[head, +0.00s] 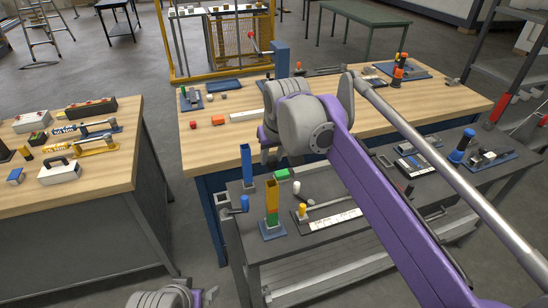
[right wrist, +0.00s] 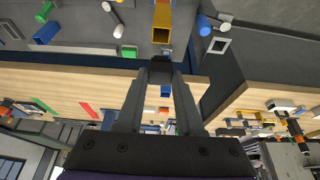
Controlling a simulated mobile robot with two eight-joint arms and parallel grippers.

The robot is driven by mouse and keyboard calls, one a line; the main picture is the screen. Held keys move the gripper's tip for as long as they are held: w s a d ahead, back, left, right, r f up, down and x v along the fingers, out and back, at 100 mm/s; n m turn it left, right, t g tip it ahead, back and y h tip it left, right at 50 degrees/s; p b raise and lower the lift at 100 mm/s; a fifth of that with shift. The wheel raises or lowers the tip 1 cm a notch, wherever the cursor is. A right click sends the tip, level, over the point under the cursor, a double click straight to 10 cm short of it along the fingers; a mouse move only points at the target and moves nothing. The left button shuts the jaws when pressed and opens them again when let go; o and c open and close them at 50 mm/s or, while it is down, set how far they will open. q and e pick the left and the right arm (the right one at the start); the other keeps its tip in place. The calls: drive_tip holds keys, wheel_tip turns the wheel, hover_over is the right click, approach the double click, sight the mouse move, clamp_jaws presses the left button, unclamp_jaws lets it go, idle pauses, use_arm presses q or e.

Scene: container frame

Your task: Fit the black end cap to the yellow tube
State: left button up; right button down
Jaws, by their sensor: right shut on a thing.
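My right gripper (right wrist: 157,76) shows its two long dark fingers closed on a small black piece in the right wrist view. I take this piece to be the black end cap (right wrist: 154,72), though it is small and dark. The yellow tube (right wrist: 162,18) is at the top of that view, square, with its open end facing the gripper and a visible gap between them. In the head view my purple right arm and grey wrist hide the fingertips and the cap.
On the dark bench, a column with blue, orange and green parts (head: 272,203) stands near a tall blue post (head: 246,165). A blue cylinder (head: 245,203) and a white strip (head: 335,218) lie close by. A wooden table (head: 210,152) stands behind, another (head: 120,170) at left.

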sight(274, 168)
drive_tip(key=shift+w+d+f+b, duration=0.15)
drive_tip(key=shift+f+b, duration=0.3)
drive_tip(key=shift+f, duration=0.45)
drive_tip(key=shift+f+b, duration=0.8)
drive_tip(key=shift+f, duration=1.05)
use_arm(q)
drive_tip(key=f, duration=0.1)
drive_tip(key=s+f, duration=0.1)
drive_tip(key=f, duration=0.2)
drive_tip(key=shift+s, duration=0.35)
drive_tip(key=shift+w+r, duration=0.1)
drive_tip(key=shift+r, duration=0.2)
drive_tip(key=shift+s+f, duration=0.2)
drive_tip(key=shift+f, duration=0.25)
use_arm(e)
drive_tip(key=shift+f, duration=0.7)
unclamp_jaws()
